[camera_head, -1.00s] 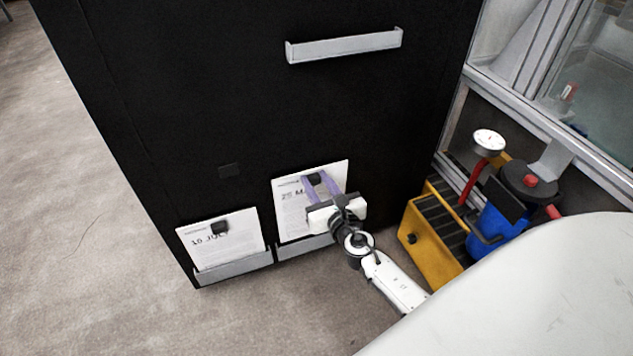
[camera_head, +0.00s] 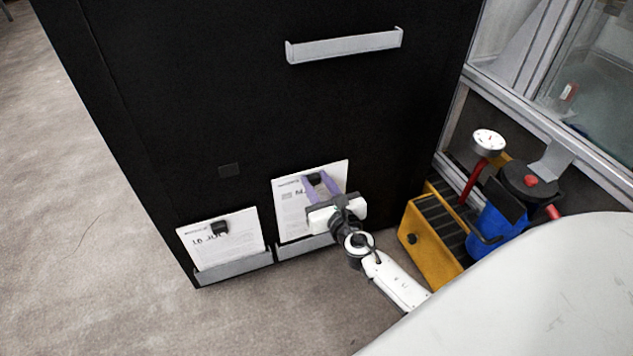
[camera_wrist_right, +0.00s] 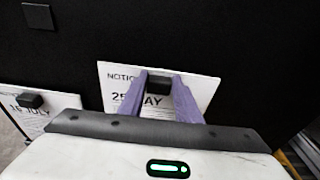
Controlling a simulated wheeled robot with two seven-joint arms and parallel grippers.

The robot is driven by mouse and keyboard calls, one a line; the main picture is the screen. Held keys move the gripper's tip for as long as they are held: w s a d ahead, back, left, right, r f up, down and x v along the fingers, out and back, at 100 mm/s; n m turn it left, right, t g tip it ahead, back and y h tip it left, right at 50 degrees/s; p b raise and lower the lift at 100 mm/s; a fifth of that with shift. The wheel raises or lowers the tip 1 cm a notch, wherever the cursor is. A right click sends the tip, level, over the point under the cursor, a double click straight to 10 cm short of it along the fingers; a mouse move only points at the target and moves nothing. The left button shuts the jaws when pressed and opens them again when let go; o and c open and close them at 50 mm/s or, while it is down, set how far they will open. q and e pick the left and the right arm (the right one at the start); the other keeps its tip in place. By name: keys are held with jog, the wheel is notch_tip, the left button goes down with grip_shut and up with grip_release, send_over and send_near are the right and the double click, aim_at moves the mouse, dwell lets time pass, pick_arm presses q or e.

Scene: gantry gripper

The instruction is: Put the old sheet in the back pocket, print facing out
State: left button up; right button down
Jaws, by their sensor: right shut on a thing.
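A white sheet printed "NOTICE" and "25 MAY" (camera_head: 291,213) stands against the black panel in the lower right pocket (camera_head: 296,250), print facing out. It also shows in the wrist view (camera_wrist_right: 116,88). My right gripper (camera_head: 316,180) is shut on the black block (camera_wrist_right: 158,85) at the sheet's upper middle, its purple fingers on either side. Another sheet (camera_head: 205,252), dated in July, stands print out in the lower left pocket (camera_head: 235,268), with a black block (camera_head: 219,228) on it. The right gripper hides part of the first sheet. My left gripper is not in view.
A grey tray-like pocket (camera_head: 345,46) is fixed higher on the black panel (camera_head: 200,90) and looks empty. A small dark square (camera_head: 229,170) sits on the panel. A yellow box (camera_head: 428,243) and blue canister (camera_head: 497,232) stand close right of my arm. Carpet is clear at left.

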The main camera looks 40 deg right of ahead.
aim_at(290, 198)
jog(key=shift+f+b, duration=0.4)
jog(key=shift+b, duration=0.05)
jog(key=shift+f+b, duration=0.45)
jog(key=shift+f, duration=0.2)
jog(key=shift+f+b, duration=0.8)
jog(key=shift+b, duration=0.1)
jog(key=shift+f+b, duration=0.5)
jog(key=shift+f, duration=1.85)
